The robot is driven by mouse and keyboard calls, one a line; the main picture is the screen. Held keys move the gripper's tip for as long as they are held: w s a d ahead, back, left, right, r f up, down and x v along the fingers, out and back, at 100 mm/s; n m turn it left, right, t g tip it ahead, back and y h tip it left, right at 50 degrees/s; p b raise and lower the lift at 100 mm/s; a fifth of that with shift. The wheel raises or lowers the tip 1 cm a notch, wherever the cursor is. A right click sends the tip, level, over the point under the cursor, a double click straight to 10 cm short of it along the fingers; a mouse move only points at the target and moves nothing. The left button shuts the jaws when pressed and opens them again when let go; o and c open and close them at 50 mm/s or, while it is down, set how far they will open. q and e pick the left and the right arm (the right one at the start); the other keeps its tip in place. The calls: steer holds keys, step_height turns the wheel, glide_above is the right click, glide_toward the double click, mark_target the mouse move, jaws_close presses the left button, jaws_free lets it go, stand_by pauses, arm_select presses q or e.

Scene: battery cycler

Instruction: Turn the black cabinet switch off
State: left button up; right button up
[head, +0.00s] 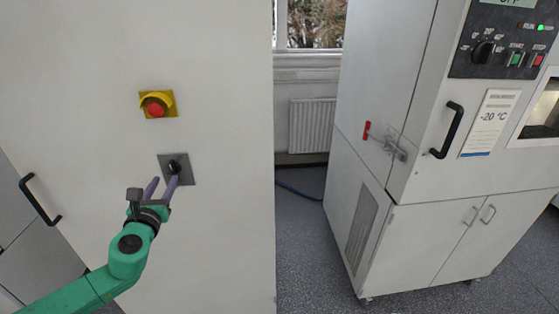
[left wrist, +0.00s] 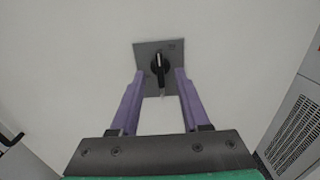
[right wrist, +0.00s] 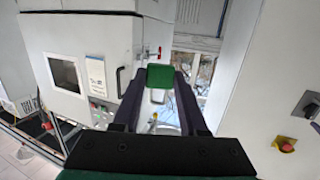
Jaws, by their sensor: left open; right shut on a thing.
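The black cabinet switch (head: 174,167) is a knob on a grey square plate (head: 186,181) on the white cabinet front. In the left wrist view the switch (left wrist: 160,67) stands nearly vertical, with a pale streak below it. My left gripper (head: 162,186) is open, its purple fingers pointing at the plate. In the left wrist view its fingertips (left wrist: 160,74) lie on either side of the knob with gaps; I cannot tell if they touch the plate. My right gripper (right wrist: 160,78) is outside the head view and shut on a green block (right wrist: 160,76).
A red emergency button (head: 156,110) on a yellow base sits above the switch plate. A black cabinet handle (head: 40,200) is at the left. The white test chamber (head: 385,100) with a red-handled valve (head: 367,131) stands at the right, beyond a gap of open floor.

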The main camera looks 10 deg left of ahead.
mark_target(171, 168)
arm_select(q)
steer(key=b+x, duration=0.2)
steer(key=f+b+x, duration=0.1)
steer(key=b+x, duration=0.1)
steer(key=shift+w+a, duration=0.1)
steer(key=shift+w, duration=0.05)
steer(key=b+x, duration=0.2)
steer(key=b, duration=0.6)
steer(key=shift+w+r, duration=0.15)
steer(key=shift+a+r+b, duration=0.1)
steer(key=shift+r+b, duration=0.05)
steer(key=shift+b, duration=0.3)
steer(key=shift+r, duration=0.25)
jaws_close()
